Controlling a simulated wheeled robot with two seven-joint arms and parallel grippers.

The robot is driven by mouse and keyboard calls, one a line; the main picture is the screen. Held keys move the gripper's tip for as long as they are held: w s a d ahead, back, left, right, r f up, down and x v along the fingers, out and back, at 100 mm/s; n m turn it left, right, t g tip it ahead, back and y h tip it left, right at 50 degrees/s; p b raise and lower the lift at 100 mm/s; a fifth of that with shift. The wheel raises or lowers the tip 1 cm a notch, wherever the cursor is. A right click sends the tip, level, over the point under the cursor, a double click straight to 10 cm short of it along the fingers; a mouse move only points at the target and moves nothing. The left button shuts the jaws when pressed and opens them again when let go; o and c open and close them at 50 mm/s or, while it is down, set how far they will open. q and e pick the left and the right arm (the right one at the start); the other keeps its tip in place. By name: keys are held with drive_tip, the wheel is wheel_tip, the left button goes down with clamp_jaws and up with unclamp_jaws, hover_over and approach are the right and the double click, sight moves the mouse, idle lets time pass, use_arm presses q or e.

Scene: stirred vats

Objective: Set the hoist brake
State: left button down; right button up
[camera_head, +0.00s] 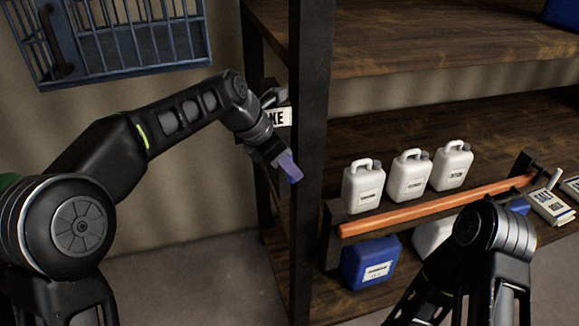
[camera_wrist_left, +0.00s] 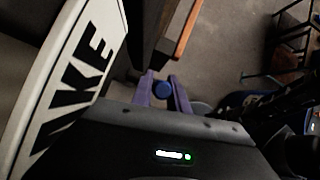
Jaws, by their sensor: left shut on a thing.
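My left gripper (camera_head: 292,172), with purple fingers, is beside the dark shelf post in the head view. In the left wrist view its fingers are shut on a round blue knob (camera_wrist_left: 163,89). The white brake sign (camera_head: 277,117) is partly hidden behind my left wrist, with only its last letters readable. It also shows large along the left of the left wrist view (camera_wrist_left: 62,88). What the knob is fixed to is hidden. My right arm is at the lower right of the head view, but its gripper is not visible.
A dark upright post (camera_head: 309,130) stands right of my left gripper. Right of it, several white jugs (camera_head: 364,188) stand behind an orange-edged rail (camera_head: 430,206) on the wooden shelf. A blue container (camera_head: 369,262) sits below. A barred blue-grey cage (camera_head: 125,45) hangs on the wall at upper left.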

idle(0.5)
use_arm(q)
drive_tip(key=c, duration=1.3)
unclamp_jaws()
drive_tip(key=b+v, duration=0.1)
drive_tip(key=v, duration=0.6)
drive_tip(key=shift+r, duration=0.35)
